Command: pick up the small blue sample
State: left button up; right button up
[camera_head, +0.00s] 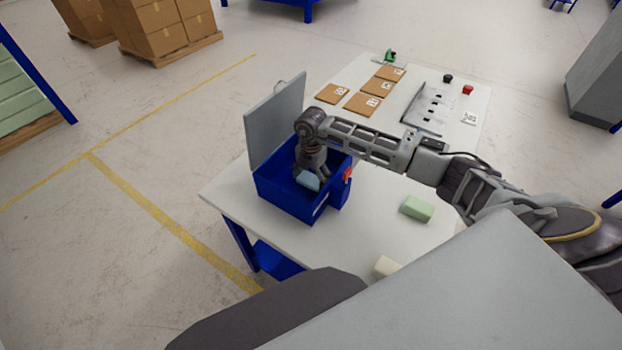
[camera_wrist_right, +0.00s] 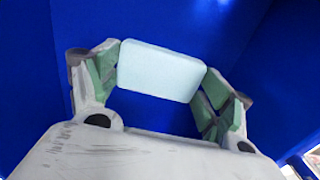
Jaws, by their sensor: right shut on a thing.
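The small blue sample (camera_head: 308,180) is a pale blue block inside the blue bin (camera_head: 272,193). It also shows in the right wrist view (camera_wrist_right: 160,70), between the two fingers. My right gripper (camera_head: 311,172) reaches down into the bin and is shut on the sample, with a finger at each end of it. In the right wrist view the gripper (camera_wrist_right: 160,85) has blue bin walls around it. I cannot tell whether the sample touches the bin floor. My left gripper is not in view.
A grey lid (camera_head: 275,115) stands up at the bin's back left. On the white table (camera_head: 372,215) lie a green block (camera_head: 417,208) and a cream block (camera_head: 386,266). Brown cards (camera_head: 362,104), a grey tray (camera_head: 425,108) and a red button (camera_head: 467,90) are farther back.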

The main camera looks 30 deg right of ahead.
aim_at(311, 174)
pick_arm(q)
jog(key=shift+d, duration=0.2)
pick_arm(e)
jog(key=shift+r, duration=0.75)
notch_tip(311, 174, up, 8)
jog(key=shift+f+b, duration=0.2)
jog(key=shift+b, duration=0.3)
jog(key=shift+r, duration=0.4)
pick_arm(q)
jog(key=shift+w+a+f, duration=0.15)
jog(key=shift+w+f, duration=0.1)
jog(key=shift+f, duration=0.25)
pick_arm(e)
jog(key=shift+r, duration=0.1)
